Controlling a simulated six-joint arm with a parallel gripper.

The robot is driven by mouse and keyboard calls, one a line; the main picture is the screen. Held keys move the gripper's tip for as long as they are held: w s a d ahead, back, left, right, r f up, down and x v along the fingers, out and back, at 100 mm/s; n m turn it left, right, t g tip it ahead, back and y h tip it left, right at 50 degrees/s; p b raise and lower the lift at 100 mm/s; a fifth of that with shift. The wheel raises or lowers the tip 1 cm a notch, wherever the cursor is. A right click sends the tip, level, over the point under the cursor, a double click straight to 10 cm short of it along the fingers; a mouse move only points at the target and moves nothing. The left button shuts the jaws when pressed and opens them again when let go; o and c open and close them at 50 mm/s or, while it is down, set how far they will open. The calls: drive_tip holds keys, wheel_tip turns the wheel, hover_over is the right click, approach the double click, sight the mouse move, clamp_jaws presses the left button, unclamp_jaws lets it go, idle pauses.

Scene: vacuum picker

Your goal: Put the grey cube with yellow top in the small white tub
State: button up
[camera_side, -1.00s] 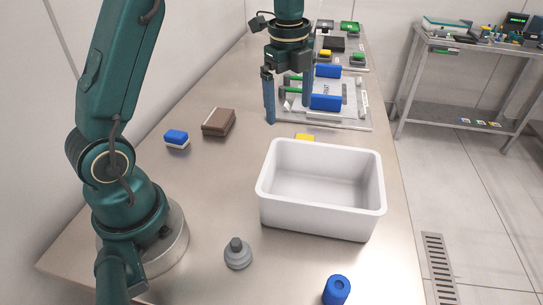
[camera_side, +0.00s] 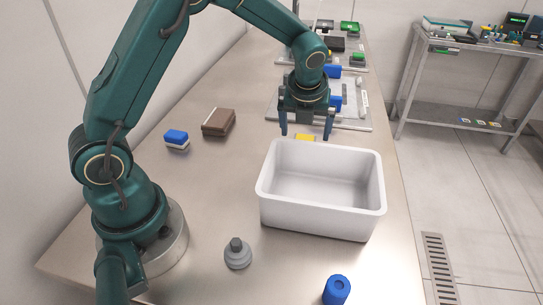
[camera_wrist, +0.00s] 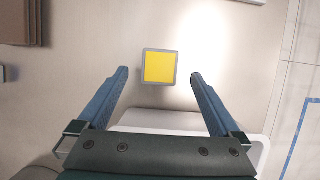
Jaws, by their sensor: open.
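The grey cube with yellow top (camera_wrist: 159,67) lies on the table just beyond my open fingertips in the wrist view. In the side view only a bit of its yellow top (camera_side: 305,137) shows behind the tub's rim. My gripper (camera_side: 306,136) is open and empty, pointing down above and around the cube's place in the side view. Its fingers (camera_wrist: 160,75) also show in the wrist view, one to each side of the cube. The small white tub (camera_side: 320,223) stands empty on the table in front of the cube; its edge (camera_wrist: 262,150) shows under my gripper in the wrist view.
A brown block (camera_side: 218,122) and a blue-and-white block (camera_side: 176,139) lie left. A grey knobbed piece (camera_side: 238,254) and a blue cylinder (camera_side: 337,290) stand near the front. A grey fixture plate (camera_side: 353,118) lies behind my gripper.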

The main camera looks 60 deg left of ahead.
sight(305, 140)
drive_tip(key=shift+x, duration=2.55)
clamp_jaws()
drive_tip(key=shift+r, duration=0.1)
